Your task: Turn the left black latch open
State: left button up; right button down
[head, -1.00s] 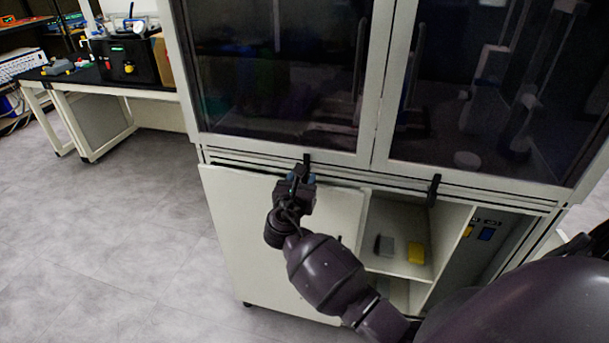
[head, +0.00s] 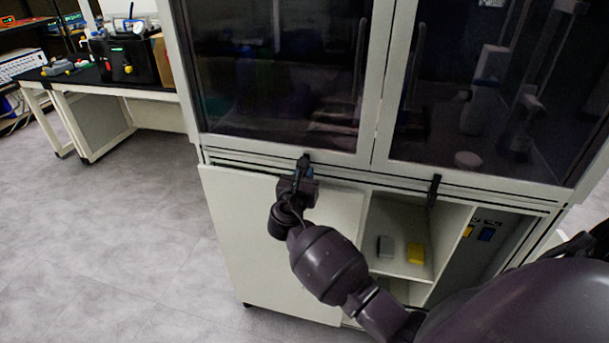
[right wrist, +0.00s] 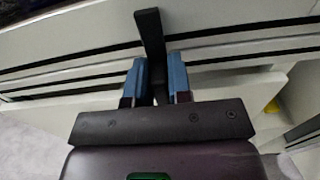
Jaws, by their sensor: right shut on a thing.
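The left black latch (head: 305,159) is on the cabinet's front rail, below the left glass door. In the right wrist view the latch (right wrist: 150,35) is a black bar that hangs down, slightly tilted, between the two blue fingers. My right gripper (head: 299,175) is shut on the latch's lower part; it also shows in the right wrist view (right wrist: 158,80). The right black latch (head: 434,190) hangs straight down on the same rail, apart from my gripper. My left gripper is not in view.
The glass doors (head: 275,80) are closed above the rail. A white panel (head: 235,230) lies below at left. The open shelf (head: 400,265) beside it holds a grey block (head: 385,246) and a yellow block (head: 416,253). A bench (head: 110,90) stands at far left, with clear floor before it.

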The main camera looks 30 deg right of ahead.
jog(key=m, duration=0.2)
jog(key=shift+s+d+m, duration=0.1)
jog(key=shift+s+m, duration=0.05)
jog(key=shift+m, duration=0.25)
jog(key=m, duration=0.2)
jog(key=shift+d+f+m+b, duration=0.1)
jog(key=shift+f+m+b, duration=0.05)
jog(key=shift+m+b, duration=0.25)
jog(key=m+b, duration=0.1)
jog(key=m, duration=0.1)
jog(key=shift+s+f+m, duration=0.1)
jog(key=shift+s+m, duration=0.05)
jog(key=shift+m, duration=0.15)
jog(key=m+b, duration=0.1)
jog(key=m, duration=0.2)
jog(key=m+b, duration=0.2)
jog(key=m, duration=0.1)
jog(key=m+b, duration=0.1)
jog(key=m, duration=0.2)
jog(key=shift+s+d+f+m, duration=0.1)
jog(key=shift+d+f+m, duration=0.05)
jog(key=shift+f+m, duration=0.15)
